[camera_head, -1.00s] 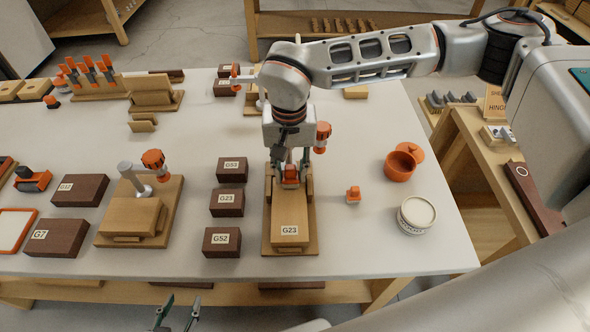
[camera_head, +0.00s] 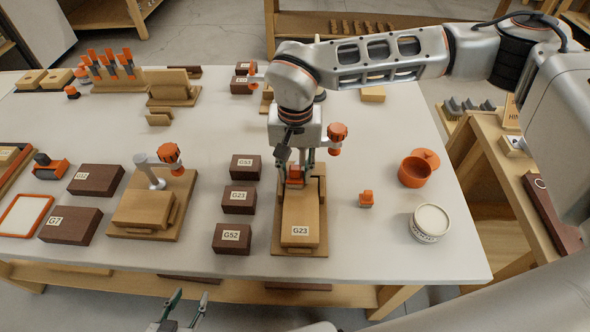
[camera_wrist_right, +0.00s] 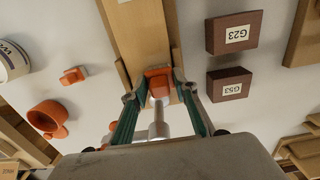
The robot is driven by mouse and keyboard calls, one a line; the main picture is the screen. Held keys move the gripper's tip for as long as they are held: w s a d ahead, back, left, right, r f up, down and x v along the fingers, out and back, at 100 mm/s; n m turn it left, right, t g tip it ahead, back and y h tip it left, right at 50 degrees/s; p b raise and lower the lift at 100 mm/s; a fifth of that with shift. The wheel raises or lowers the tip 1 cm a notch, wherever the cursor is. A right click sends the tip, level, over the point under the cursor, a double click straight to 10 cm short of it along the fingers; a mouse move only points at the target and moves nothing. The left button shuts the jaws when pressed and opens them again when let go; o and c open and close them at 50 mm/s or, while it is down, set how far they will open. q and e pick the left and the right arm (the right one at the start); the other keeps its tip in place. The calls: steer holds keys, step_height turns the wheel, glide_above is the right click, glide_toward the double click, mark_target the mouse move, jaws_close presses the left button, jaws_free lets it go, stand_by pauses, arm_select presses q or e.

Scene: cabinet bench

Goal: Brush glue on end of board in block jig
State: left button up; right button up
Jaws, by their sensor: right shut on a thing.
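The block jig (camera_head: 278,246) stands near the table's front edge with a light wood board labelled G23 (camera_head: 300,214) in it. My right gripper (camera_head: 296,178) is over the far end of this board. It is shut on a small orange piece (camera_wrist_right: 158,80), seen between its fingertips in the right wrist view. The piece's underside is hidden, so I cannot tell whether it touches the board. A metal post and orange knob (camera_head: 338,132) stand beside the gripper. My left gripper (camera_head: 191,294) is open and empty at the bottom, in front of the table.
Dark blocks G53 (camera_head: 245,167), G23 (camera_head: 238,200) and G52 (camera_head: 232,239) line the jig's left side. Another jig (camera_head: 166,228) stands further left. To the right are a small orange piece (camera_head: 366,199), an orange pot (camera_head: 414,172) and a white tub (camera_head: 429,222), with clear table between.

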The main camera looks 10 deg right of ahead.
steer(key=shift+s+d+p, duration=0.3)
steer(key=shift+d, duration=0.55)
steer(key=shift+s+d+p, duration=0.25)
steer(key=shift+d, duration=0.55)
steer(key=shift+a, duration=0.15)
steer(key=shift+w+a, duration=0.3)
steer(key=shift+a, duration=0.5)
steer(key=shift+a, duration=0.1)
steer(key=shift+w+a, duration=0.25)
steer(key=shift+a, duration=0.45)
steer(key=shift+d, duration=0.15)
steer(key=shift+s+d, duration=0.25)
steer(key=shift+d, duration=0.5)
steer(key=shift+d, duration=0.1)
